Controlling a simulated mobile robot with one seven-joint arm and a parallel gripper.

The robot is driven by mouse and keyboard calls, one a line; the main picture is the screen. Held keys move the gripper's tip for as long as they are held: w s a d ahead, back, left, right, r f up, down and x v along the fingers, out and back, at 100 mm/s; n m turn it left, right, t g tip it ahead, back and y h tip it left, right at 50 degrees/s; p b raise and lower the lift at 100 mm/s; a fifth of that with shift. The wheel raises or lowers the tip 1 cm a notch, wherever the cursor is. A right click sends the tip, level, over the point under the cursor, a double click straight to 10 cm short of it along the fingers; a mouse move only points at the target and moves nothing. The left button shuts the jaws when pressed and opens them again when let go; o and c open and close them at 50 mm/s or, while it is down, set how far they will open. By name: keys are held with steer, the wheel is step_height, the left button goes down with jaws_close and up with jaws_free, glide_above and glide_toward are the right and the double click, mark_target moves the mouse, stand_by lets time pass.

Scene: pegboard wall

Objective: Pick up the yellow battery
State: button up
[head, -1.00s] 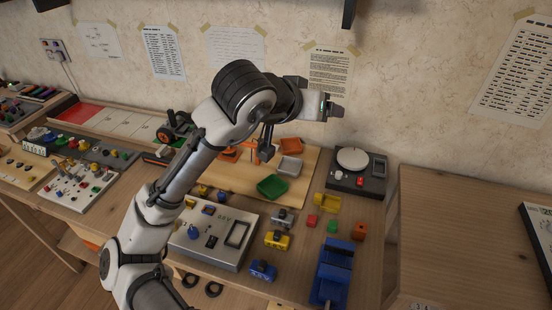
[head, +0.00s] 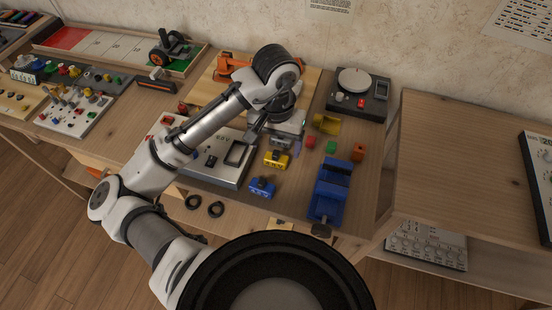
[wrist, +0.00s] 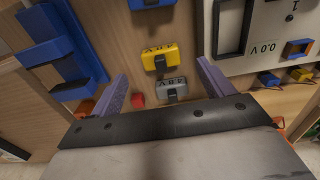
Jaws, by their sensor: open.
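The yellow battery (head: 276,160) lies on the workbench between a grey battery (head: 281,142) and a blue battery (head: 262,187). In the wrist view the yellow battery (wrist: 160,58) shows near the fingertips, with the grey battery (wrist: 171,87) closer to the palm and part of the blue battery (wrist: 150,3) at the top edge. My gripper (head: 277,146) is over the grey battery, next to the yellow one. In the wrist view my gripper (wrist: 162,70) has its two fingers wide apart, with nothing held. The height of the fingers above the batteries is hard to tell.
A panel with a display (head: 237,155) stands left of the batteries. A blue vise (head: 330,190) stands to the right. A red cube (head: 310,141), a green block (head: 331,147), an orange block (head: 358,152) and a yellow part (head: 326,124) lie nearby.

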mark_target(276, 155)
steer(key=shift+s+f+p, duration=0.1)
steer(key=shift+f+p, duration=0.2)
steer(key=shift+f, duration=2.3)
steer(key=c, duration=1.1)
